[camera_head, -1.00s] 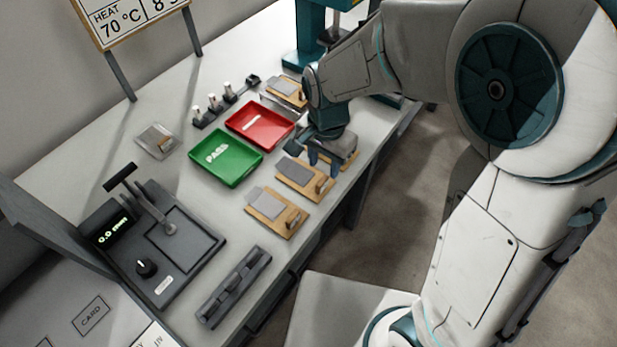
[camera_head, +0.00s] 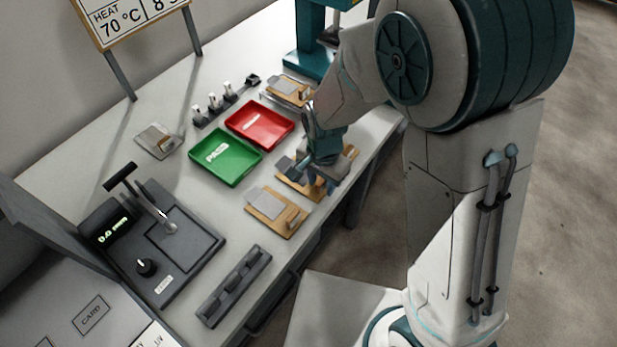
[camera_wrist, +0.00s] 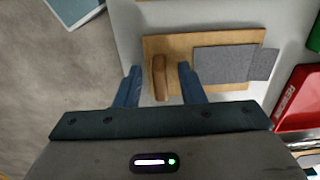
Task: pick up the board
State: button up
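Several tan boards with grey pads and upright wooden handles lie along the bench's front edge. The near board (camera_head: 268,208) is in clear view; the middle board (camera_head: 287,184) is partly hidden by my gripper (camera_head: 318,182). A further board (camera_head: 350,152) shows only in part behind my gripper. In the wrist view, my gripper (camera_wrist: 159,84) is open, with its fingers apart on either side of the wooden handle (camera_wrist: 159,77) of one board (camera_wrist: 180,45). I see gaps between the fingers and the handle. I cannot tell how far down the fingers reach.
A green PASS tray (camera_head: 225,157) and a red tray (camera_head: 260,125) lie behind the boards. Another board (camera_head: 285,92) sits beyond the red tray, and a plate (camera_head: 158,140) lies left. A black gauge (camera_head: 150,240) and slotted holder (camera_head: 234,285) stand nearer.

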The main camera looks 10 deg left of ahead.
grip_shut()
jog(key=shift+r, duration=0.1)
